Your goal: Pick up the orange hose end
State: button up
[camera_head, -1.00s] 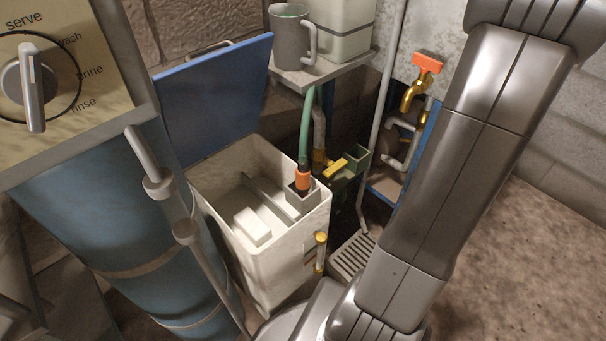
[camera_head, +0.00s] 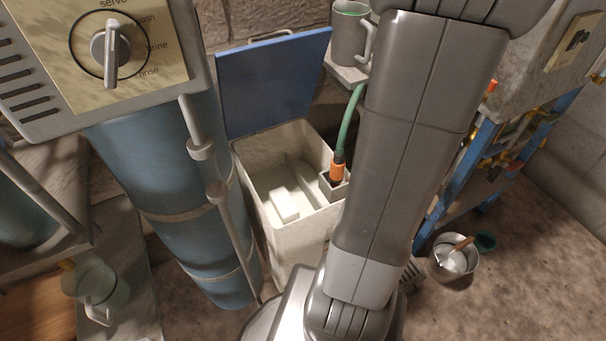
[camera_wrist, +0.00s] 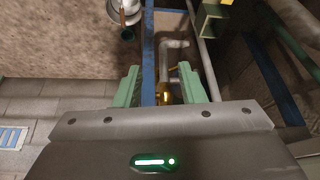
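The orange hose end (camera_head: 338,172) is at the lower end of a green hose (camera_head: 349,122) in the head view. It stands upright in a small square holder (camera_head: 331,187) at the right inside corner of an open white bin (camera_head: 294,236). My arm passes just to its right. The hose end does not show in the wrist view. My gripper (camera_wrist: 160,88) shows in the wrist view with its two green fingers apart and nothing held between them. A grey bent pipe and a brass fitting (camera_wrist: 165,97) lie beyond the fingers. My gripper is out of sight in the head view.
A blue lid (camera_head: 272,82) stands raised behind the bin. A grey mug (camera_head: 349,36) stands on a shelf above. A blue cylinder (camera_head: 165,165) with a pipe is left of the bin. A metal bucket (camera_head: 452,262) stands on open floor at the right.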

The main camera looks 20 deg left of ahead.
aim_at(338, 163)
jog(key=l+u, duration=0.15)
jog(key=u, duration=0.3)
jog(key=k+l+u, duration=0.1)
jog(key=u, duration=0.35)
jog(key=l+u, duration=0.2)
jog(key=u, duration=0.25)
jog(key=k+u, duration=0.1)
jog(key=k+l, duration=0.05)
jog(key=k, duration=0.05)
